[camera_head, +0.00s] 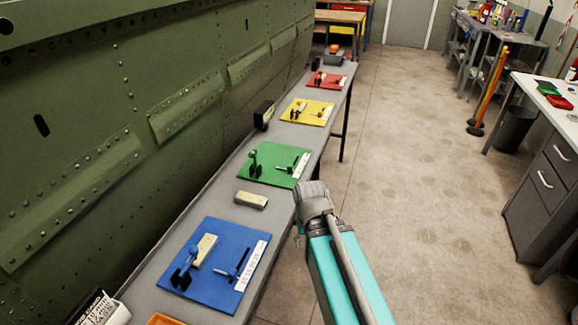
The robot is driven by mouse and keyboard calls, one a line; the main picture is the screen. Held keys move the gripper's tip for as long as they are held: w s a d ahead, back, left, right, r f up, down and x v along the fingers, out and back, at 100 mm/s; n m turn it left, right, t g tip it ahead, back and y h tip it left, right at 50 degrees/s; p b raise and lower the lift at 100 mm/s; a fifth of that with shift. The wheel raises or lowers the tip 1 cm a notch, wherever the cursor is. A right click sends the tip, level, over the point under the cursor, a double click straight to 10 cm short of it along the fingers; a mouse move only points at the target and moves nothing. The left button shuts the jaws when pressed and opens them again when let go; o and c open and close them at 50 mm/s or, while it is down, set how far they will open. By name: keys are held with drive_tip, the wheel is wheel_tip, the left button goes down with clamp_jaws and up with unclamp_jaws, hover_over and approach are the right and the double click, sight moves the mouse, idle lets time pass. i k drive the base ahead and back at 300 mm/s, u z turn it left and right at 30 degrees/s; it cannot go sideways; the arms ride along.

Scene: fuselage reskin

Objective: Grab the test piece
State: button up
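A small pale beige block (251,199) lies flat on the grey bench, between the blue mat and the green mat. Either could be the test piece; the view does not show which. My teal arm rises from the bottom, and its grey joint covers part of the bench's right edge, to the right of the loose block. My gripper's fingers cannot be made out.
The green mat (257,177), yellow mat (316,119) and red mat (336,82) carry clamps farther along the bench (222,206). A black box (264,114) stands by the green fuselage wall (90,120). Open floor (420,190) lies to the right, before a grey cabinet (543,195).

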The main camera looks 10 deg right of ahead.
sight(255, 201)
drive_tip(key=u, duration=0.15)
drive_tip(key=k, duration=1)
drive_tip(key=u, duration=0.55)
